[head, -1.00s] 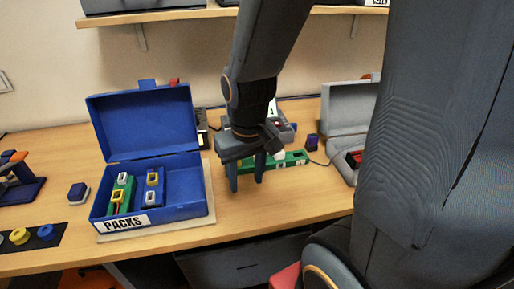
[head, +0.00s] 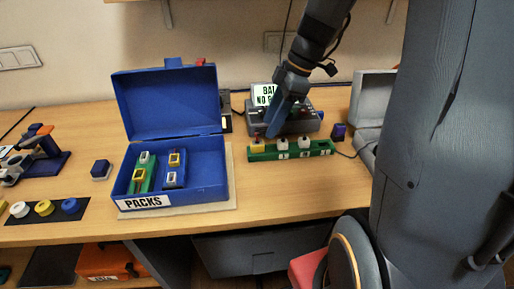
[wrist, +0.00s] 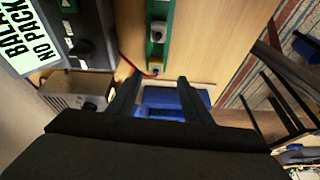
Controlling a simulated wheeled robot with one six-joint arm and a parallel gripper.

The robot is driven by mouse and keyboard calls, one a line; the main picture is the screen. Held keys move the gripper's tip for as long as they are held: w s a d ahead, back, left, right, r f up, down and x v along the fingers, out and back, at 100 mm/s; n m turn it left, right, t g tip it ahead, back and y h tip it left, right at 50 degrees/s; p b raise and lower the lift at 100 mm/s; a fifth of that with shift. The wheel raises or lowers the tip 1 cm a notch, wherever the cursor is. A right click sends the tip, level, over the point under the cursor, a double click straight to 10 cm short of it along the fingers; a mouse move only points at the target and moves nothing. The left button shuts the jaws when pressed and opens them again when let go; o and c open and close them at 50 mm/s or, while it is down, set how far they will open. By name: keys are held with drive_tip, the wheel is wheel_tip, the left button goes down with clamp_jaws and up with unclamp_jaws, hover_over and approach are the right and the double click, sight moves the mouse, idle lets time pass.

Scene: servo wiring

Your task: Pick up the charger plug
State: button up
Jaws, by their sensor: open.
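A small yellow plug (head: 257,148) sits at the left end of a green strip (head: 318,150) on the table, with small white plugs (head: 282,143) beside it. I cannot tell for sure which one is the charger plug. My gripper (head: 271,134) hangs tilted near the strip's left end, in front of the charger (head: 300,124). In the wrist view its fingers (wrist: 160,95) are apart and nothing is held between them.
A blue open case (head: 222,182) marked PACKS holds green and blue packs to the left. A purple block (head: 338,132) stands right of the strip, near a grey open case (head: 373,95).

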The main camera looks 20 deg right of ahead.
sight(258, 143)
drive_tip(key=shift+n, duration=0.4)
drive_tip(key=shift+w+p+x, duration=0.2)
drive_tip(key=shift+p+x, duration=0.45)
drive_tip(key=shift+x, duration=1.25)
drive_tip(key=shift+w+p+x, duration=0.25)
drive_tip(key=shift+p+x, duration=0.4)
drive_tip(key=shift+x, duration=1.25)
drive_tip(key=shift+a+r, duration=0.1)
drive_tip(key=c, duration=1.1)
drive_tip(key=shift+c, duration=0.2)
drive_tip(key=shift+r, duration=0.1)
wheel_tip(258, 143, up, 10)
drive_tip(key=b, duration=0.2)
